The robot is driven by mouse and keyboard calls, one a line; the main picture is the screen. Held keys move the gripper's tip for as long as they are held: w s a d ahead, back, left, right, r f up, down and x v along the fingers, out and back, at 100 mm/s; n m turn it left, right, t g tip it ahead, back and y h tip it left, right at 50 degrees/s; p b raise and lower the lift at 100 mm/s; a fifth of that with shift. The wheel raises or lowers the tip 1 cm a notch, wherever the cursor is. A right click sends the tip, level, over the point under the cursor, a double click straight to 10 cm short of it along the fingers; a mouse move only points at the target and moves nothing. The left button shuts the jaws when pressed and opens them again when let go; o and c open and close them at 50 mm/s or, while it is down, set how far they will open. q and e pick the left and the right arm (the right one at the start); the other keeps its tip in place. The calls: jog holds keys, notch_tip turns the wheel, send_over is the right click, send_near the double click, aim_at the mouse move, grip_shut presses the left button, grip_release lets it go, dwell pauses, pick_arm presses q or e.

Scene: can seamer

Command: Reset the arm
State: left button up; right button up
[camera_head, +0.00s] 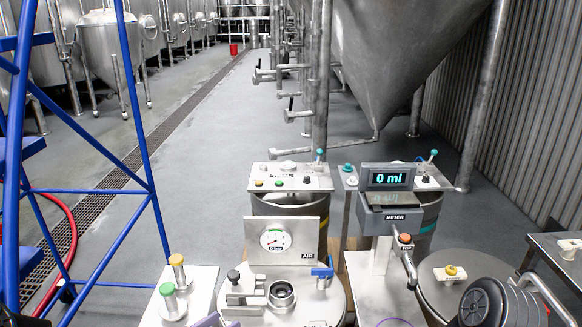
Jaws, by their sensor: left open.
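Of my left gripper (18,318) only a small dark part shows, at the bottom left corner, left of the blue frame's foot. It is open, and I see nothing held in it. It is apart from the machine in the middle. My right gripper is not in view.
A steel machine with a pressure gauge (275,239) stands at the bottom middle. Right of it is a meter display (388,178) reading 0 ml. A blue ladder frame (112,222) stands at left. A black-wheeled device (484,303) is at lower right.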

pick_arm(q)
jog(key=s+d+f+n+g+y+b, duration=0.1)
jog(key=s+d+f+n+g, duration=0.2)
jog(key=f, duration=0.5)
jog(key=s+d+f+n+g+y+b, duration=0.1)
jog(key=s+d+f+g+y+b, duration=0.15)
jog(key=s+f, duration=0.4)
jog(key=s+d+f+n+g, duration=0.1)
jog(key=s+d+f+g, duration=0.1)
jog(key=s+f, duration=0.4)
jog(key=s+d+f+n+g+y+b, duration=0.1)
jog(key=s+f+g, duration=0.3)
jog(key=s, duration=0.8)
notch_tip(320, 180, down, 3)
jog(key=shift+d+r+g, duration=0.15)
jog(key=shift+d+g, duration=0.2)
jog(key=shift+d, duration=0.3)
